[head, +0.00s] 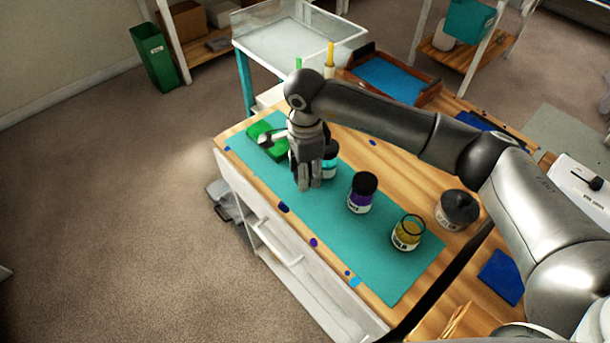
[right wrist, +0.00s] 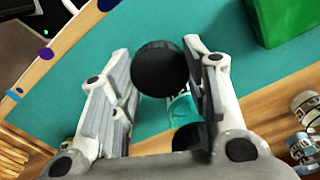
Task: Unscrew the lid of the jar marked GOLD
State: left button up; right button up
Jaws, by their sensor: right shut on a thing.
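The gold jar (head: 407,233), a clear glass jar with yellow content and a pale label, stands upright on the teal mat in the head view. Its top is open, with no lid on it. My right gripper (head: 309,185) points down over the mat, well away from it, beyond the purple jar. In the right wrist view its fingers (right wrist: 160,75) are shut on a round black lid (right wrist: 160,68). The gripper hides this lid in the head view. I cannot tell whether the lid touches the mat. My left gripper is not in view.
A black-lidded teal jar (head: 330,162) stands close beside my right gripper. A black-lidded purple jar (head: 361,195) stands between it and the gold jar. A green box (head: 266,141) lies at the mat's far end. A dark round pot (head: 458,209) stands right of the mat (head: 390,278).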

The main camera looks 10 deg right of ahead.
jog(key=shift+w+f, duration=0.2)
jog(key=shift+f, duration=0.1)
notch_tip(320, 180, down, 2)
jog(key=shift+f+p, duration=0.2)
jog(key=shift+p, duration=0.75)
jog(key=shift+f, duration=0.25)
jog(key=shift+f+b, duration=0.25)
jog(key=shift+b, duration=0.15)
jog(key=o, duration=1.1)
jog(key=shift+r, duration=0.1)
jog(key=shift+o, duration=0.2)
jog(key=shift+r, duration=0.1)
